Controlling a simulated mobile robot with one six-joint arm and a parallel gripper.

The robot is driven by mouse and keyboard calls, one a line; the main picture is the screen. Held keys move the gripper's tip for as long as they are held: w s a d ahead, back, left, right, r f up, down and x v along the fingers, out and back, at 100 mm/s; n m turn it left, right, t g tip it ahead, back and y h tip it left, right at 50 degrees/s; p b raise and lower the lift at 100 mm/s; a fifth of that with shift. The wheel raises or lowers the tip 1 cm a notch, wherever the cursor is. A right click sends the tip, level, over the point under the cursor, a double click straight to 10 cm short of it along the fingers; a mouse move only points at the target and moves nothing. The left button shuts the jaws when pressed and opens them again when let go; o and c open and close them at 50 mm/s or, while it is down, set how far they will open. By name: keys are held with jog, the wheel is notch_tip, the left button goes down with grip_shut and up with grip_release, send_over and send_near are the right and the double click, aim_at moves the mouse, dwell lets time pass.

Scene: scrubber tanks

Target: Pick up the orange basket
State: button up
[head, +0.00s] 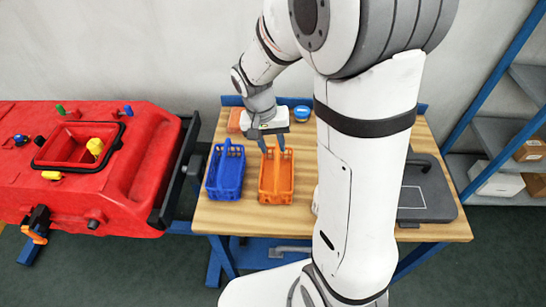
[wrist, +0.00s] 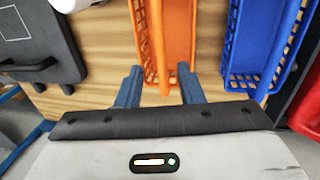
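The orange basket (head: 277,180) stands on the wooden table, right of the blue basket. In the wrist view the orange basket (wrist: 182,30) is straight ahead, with its central handle running toward my gripper. My gripper (wrist: 160,78) is open, with one blue-grey finger on each side of the handle's near end. A gap shows between each finger and the handle. In the head view my gripper (head: 273,146) is over the basket's far end. How deep the fingers reach is hard to tell.
The blue basket (head: 226,172) is close on the left. A dark case (head: 428,188) lies on the right of the table (head: 250,222). A blue round item (head: 302,112) and an orange-brown block (head: 234,120) are at the back. A red scrubber tank (head: 95,165) stands at left.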

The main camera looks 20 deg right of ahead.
aim_at(276, 160)
jog(key=shift+s+d+f+p, duration=0.1)
jog(key=shift+d+f+p, duration=0.15)
jog(key=shift+f, duration=1.05)
jog(key=shift+d+f+p, duration=0.2)
jog(key=shift+f+p, duration=0.1)
jog(key=shift+f, duration=1)
jog(key=shift+s+d+f+p, duration=0.1)
jog(key=shift+d+f+p, duration=0.15)
jog(key=shift+f, duration=1.05)
jog(key=shift+c, duration=0.3)
grip_shut()
